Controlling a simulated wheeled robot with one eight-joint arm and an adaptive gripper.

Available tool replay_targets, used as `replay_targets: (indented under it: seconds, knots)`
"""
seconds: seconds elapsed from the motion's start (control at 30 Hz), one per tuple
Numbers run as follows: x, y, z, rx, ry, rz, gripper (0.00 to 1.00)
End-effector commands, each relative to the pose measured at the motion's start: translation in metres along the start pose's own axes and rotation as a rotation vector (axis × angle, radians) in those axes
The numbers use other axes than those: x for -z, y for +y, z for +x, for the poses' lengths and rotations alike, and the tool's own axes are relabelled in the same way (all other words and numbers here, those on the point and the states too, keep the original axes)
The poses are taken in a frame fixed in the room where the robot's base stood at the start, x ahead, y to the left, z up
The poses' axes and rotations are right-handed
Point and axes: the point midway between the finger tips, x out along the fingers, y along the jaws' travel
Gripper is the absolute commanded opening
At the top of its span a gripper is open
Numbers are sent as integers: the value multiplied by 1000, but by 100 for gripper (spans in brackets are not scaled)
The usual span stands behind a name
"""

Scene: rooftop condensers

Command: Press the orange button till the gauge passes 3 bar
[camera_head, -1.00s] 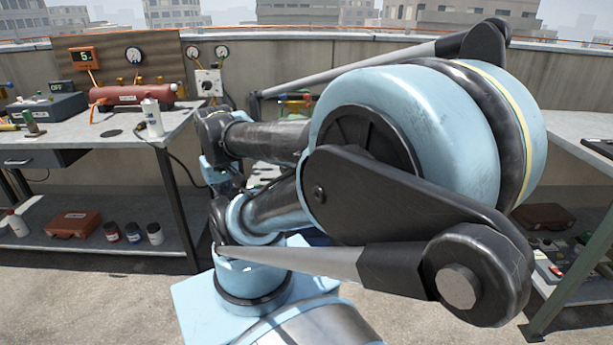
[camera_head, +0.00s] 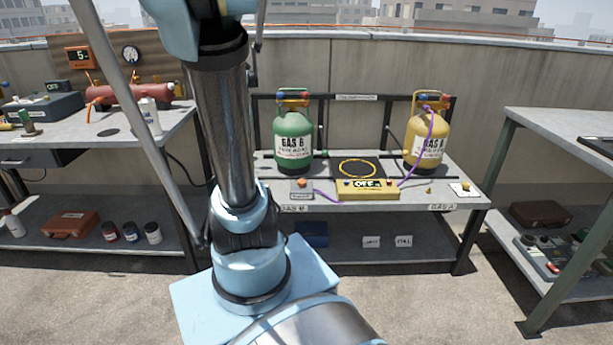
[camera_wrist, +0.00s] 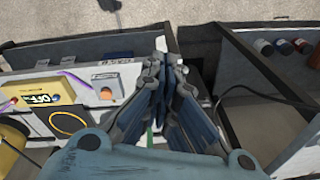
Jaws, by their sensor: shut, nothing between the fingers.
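An orange button (camera_head: 302,183) sits on a small plate at the front left of the middle bench, beside the yellow box with the OFF display (camera_head: 366,188). It also shows in the wrist view (camera_wrist: 107,93), left of my gripper. My gripper (camera_wrist: 162,68) is shut and empty; in the wrist view its fingers appear over the bench end. It is apart from the button, and its height cannot be told. The head view does not show my gripper. A round dial gauge (camera_head: 131,54) stands on the left bench's back board; its needle is too small to read.
A green GAS B cylinder (camera_head: 293,140) and a yellow GAS A cylinder (camera_head: 428,140) stand on the middle bench (camera_head: 462,200), with a purple hose and a yellow ring (camera_head: 359,168). The left bench (camera_head: 75,140) holds a red tank (camera_head: 130,93).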

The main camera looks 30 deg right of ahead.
Motion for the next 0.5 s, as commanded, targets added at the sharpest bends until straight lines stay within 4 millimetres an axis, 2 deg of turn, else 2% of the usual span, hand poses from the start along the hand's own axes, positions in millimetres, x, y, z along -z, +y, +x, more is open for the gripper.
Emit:
replay_targets:
  seconds: [0.03, 0.27, 0.5]
  knots:
    - [17, 1, 0, -6, -3, 61, 0]
    - [84, 11, 9, -28, -17, 333, 0]
    - [154, 36, 30, -53, -30, 619, 0]
